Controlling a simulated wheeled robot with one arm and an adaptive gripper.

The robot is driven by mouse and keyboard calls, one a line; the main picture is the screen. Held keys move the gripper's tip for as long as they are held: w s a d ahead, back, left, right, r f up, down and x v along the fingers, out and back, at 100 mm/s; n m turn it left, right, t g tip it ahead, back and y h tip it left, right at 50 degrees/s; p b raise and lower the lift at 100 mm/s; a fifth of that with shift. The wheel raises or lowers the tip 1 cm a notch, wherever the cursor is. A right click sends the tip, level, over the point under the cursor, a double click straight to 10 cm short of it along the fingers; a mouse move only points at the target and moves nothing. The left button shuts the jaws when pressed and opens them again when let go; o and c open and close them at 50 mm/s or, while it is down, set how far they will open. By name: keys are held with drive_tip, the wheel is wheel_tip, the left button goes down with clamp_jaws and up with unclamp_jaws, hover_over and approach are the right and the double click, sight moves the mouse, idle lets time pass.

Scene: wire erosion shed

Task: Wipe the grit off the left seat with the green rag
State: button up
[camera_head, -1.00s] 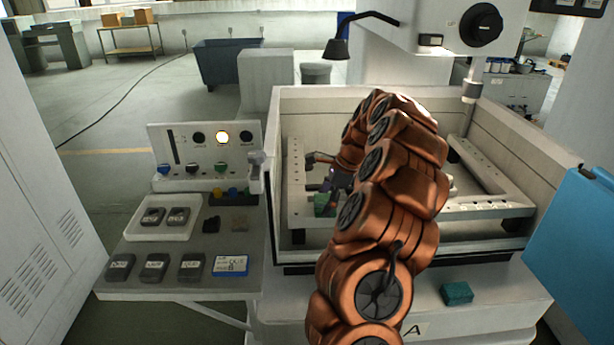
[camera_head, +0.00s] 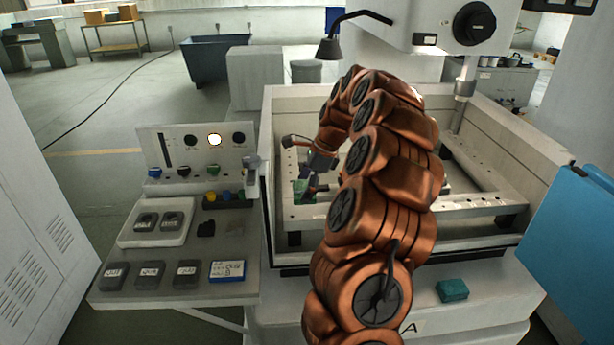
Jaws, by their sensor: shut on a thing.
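My gripper (camera_head: 309,187) is inside the machine's open tank, at the left side. It is shut on the green rag (camera_head: 299,190), which shows as a small green patch at the fingertips. The rag is low over the left seat, the pale left rail (camera_head: 287,163) of the frame in the tank, near its front corner. I cannot tell for certain whether the rag touches the rail. Grit on the rail is too small to make out. My copper-coloured arm hides the middle of the tank.
The tank's pale walls (camera_head: 510,148) surround the gripper. A teal block (camera_head: 452,290) lies on the front ledge. At left, a side table holds a white tray (camera_head: 133,236), dark labelled blocks, a blue-edged card (camera_head: 228,270) and a control panel (camera_head: 160,150). A lamp (camera_head: 328,48) hangs above.

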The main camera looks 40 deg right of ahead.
drive_tip(key=shift+r+p, duration=0.3)
drive_tip(key=shift+r, duration=1)
